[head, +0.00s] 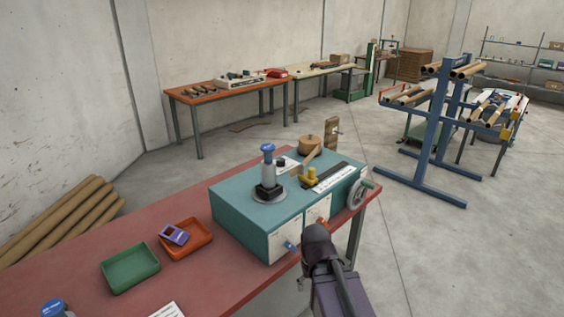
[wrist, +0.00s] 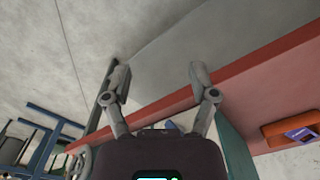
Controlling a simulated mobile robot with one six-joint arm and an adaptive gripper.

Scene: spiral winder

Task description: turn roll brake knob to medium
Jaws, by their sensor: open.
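A teal machine box (head: 240,222) stands on the red table, with white label panels on its front. A blue knob (head: 290,246) and an orange-red knob (head: 321,221) stick out of that front; the labels are too small to read, so I cannot tell which is the roll brake knob. A small black knob (head: 281,162) is on top. My gripper (wrist: 160,74) is open and empty in the wrist view, with its fingers apart. In the head view my arm stands before the box's front and its fingers are mostly hidden. A bit of the box (wrist: 234,150) shows in the wrist view.
On the red table (head: 85,245) are a green tray (head: 130,268) and an orange tray (head: 190,252) holding a purple item (head: 174,235). A handwheel (head: 359,196) juts from the box's right end. A blue rack (head: 436,130) stands beyond, with open floor between.

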